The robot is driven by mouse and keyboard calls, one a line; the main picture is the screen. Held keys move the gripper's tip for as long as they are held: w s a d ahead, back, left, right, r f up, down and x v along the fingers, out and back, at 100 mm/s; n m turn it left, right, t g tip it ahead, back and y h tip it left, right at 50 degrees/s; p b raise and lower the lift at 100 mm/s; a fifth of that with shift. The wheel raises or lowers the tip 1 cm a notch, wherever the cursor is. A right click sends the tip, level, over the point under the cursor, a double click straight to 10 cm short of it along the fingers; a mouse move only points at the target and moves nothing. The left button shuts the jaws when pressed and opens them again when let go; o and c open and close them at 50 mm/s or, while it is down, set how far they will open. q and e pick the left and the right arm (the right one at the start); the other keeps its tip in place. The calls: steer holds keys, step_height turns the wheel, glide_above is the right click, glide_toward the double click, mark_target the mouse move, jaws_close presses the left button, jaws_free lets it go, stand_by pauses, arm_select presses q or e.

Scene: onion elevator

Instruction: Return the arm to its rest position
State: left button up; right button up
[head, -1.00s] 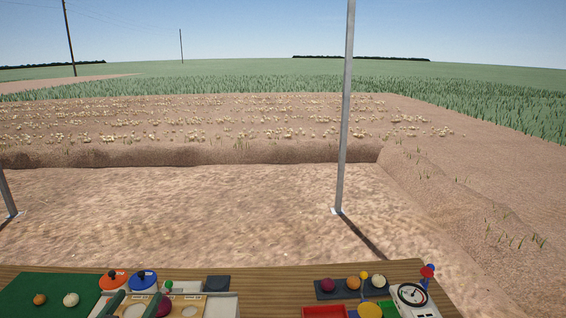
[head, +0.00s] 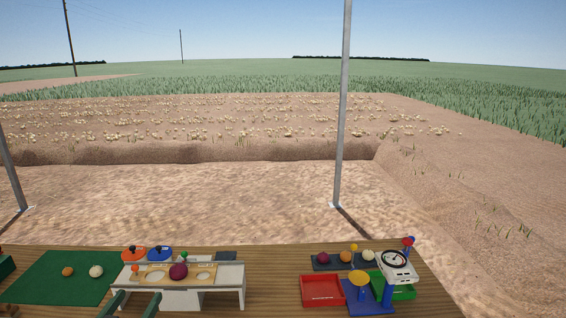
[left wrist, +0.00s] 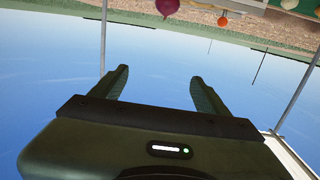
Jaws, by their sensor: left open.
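My left gripper (head: 136,302) shows at the bottom edge of the head view, with its two green fingers apart and nothing between them. It is in front of a white stand with a wooden top (head: 206,271). In the left wrist view the open fingers (left wrist: 158,92) frame only sky. A purple onion (head: 178,271) rests on the stand and also shows in the left wrist view (left wrist: 167,7). My right gripper is not in view.
A green mat (head: 60,290) with an orange and a white onion lies at left. Bare table lies between.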

arm_select(q)
steer(key=s+d+f+m+g+h, duration=0.1)
steer(key=s+d+f+m+g, duration=0.1)
steer(key=s+d+f+g, duration=0.9)
steer(key=s+d+f+g+y, duration=0.1)
steer(key=s+f, duration=0.1)
steer(key=s, duration=0.9)
steer(key=s+d+f+g, duration=0.2)
steer(key=s, duration=0.9)
step_height(320, 180, down, 34)
steer(key=s+g+b, duration=0.1)
steer(key=s+b, duration=0.2)
steer(key=b, duration=0.3)
steer(key=s+a+f+g+b, duration=0.1)
steer(key=s+a+f+b, duration=0.2)
steer(key=s+f, duration=1.2)
step_height(320, 180, down, 4)
steer(key=shift+s+r+b, duration=0.1)
steer(key=shift+s+b, duration=0.3)
steer(key=shift+b, duration=0.1)
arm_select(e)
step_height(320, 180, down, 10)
